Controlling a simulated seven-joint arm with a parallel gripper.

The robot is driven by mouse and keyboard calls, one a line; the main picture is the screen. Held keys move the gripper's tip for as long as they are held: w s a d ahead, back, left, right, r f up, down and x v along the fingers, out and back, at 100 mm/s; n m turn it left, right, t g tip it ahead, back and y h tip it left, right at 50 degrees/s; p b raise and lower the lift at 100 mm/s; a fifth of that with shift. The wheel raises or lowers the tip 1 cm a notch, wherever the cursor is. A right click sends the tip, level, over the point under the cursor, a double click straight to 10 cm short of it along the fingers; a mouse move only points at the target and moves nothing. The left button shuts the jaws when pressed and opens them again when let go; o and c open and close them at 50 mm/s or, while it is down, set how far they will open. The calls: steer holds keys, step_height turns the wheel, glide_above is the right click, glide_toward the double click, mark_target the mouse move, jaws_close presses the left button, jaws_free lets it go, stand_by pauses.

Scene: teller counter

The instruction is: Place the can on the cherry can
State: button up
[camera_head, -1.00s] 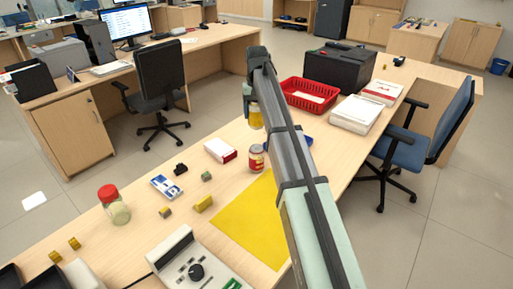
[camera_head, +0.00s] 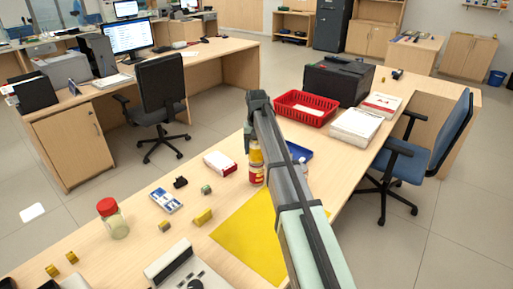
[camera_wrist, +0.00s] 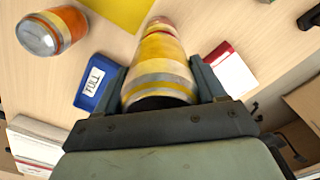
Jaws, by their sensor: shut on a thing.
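My gripper (camera_head: 251,142) is shut on a yellow can (camera_head: 256,155), which also shows between the fingers in the wrist view (camera_wrist: 160,65). A red-labelled can (camera_head: 257,175), seemingly the cherry can, stands on the counter directly below the held can in the head view. The two look in line and very close; I cannot tell whether they touch. In the wrist view a pinkish-red part (camera_wrist: 160,22) shows past the held can's far end. My arm covers part of the counter to the right.
An orange can (camera_wrist: 68,22) with a silver lid is apart at the wrist view's upper left. A blue tray (camera_head: 298,151) labelled FULL is nearby. A yellow mat (camera_head: 245,240), white-red box (camera_head: 220,163), jar (camera_head: 112,220) and red basket (camera_head: 305,108) are on the counter.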

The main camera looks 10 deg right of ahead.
steer(key=shift+f, duration=0.1)
steer(key=o, duration=1.5)
steer(key=shift+c, duration=0.2)
step_height(320, 180, up, 12)
steer(key=shift+r, duration=0.2)
